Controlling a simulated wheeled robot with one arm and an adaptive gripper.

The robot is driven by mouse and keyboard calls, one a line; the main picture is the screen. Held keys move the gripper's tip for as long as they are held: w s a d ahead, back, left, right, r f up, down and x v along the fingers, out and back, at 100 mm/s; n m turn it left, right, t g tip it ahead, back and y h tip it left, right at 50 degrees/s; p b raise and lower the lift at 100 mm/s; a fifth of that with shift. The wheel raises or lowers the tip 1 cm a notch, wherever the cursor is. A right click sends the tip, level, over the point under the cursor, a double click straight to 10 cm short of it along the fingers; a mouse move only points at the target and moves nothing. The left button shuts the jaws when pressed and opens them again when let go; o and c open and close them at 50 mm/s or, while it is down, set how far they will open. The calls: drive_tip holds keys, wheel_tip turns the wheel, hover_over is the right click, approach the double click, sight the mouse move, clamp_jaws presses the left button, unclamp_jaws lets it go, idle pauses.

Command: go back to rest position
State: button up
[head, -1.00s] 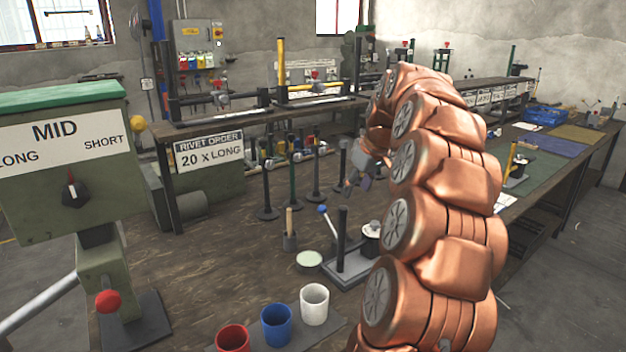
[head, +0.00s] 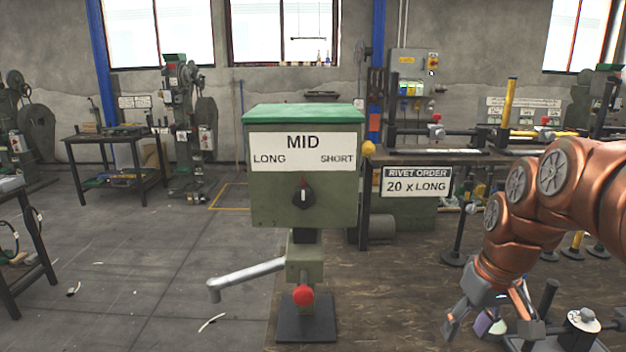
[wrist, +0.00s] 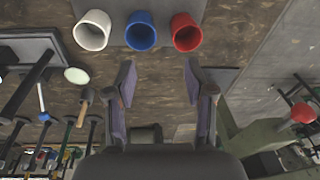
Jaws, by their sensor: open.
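My gripper (head: 488,327) is at the lower right of the head view, at the end of my copper arm, above the wooden bench. In the wrist view my gripper (wrist: 160,85) has its two fingers spread wide apart with nothing between them. A white cup (wrist: 92,32), a blue cup (wrist: 141,32) and a red cup (wrist: 186,33) stand in a row beyond the fingertips. The green rivet press (head: 303,190) stands in the middle of the head view, with its knob pointing up at MID. It has a grey lever (head: 245,275) and a red ball (head: 303,295).
A sign (head: 417,182) reads RIVET ORDER 20 x LONG. A small press with a white disc (head: 582,320) is at the lower right, close to my gripper. Other presses stand at the back wall. The floor at the left is mostly clear.

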drive_tip(key=s+a+f+g, duration=0.1)
drive_tip(key=s+a+f, duration=0.2)
drive_tip(key=s, duration=0.4)
drive_tip(key=s+a+f+g, duration=0.1)
drive_tip(key=s+a+f, duration=0.2)
drive_tip(key=s, duration=0.4)
drive_tip(key=s+a+f+m+g+h, duration=0.1)
drive_tip(key=s+a+f, duration=0.1)
drive_tip(key=s, duration=0.5)
drive_tip(key=shift+s+a+f+p, duration=0.3)
drive_tip(key=shift+a+f+p, duration=0.1)
drive_tip(key=shift+p, duration=0.05)
drive_tip(key=shift+c, duration=0.3)
drive_tip(key=shift+c, duration=0.9)
drive_tip(key=shift+d, duration=0.15)
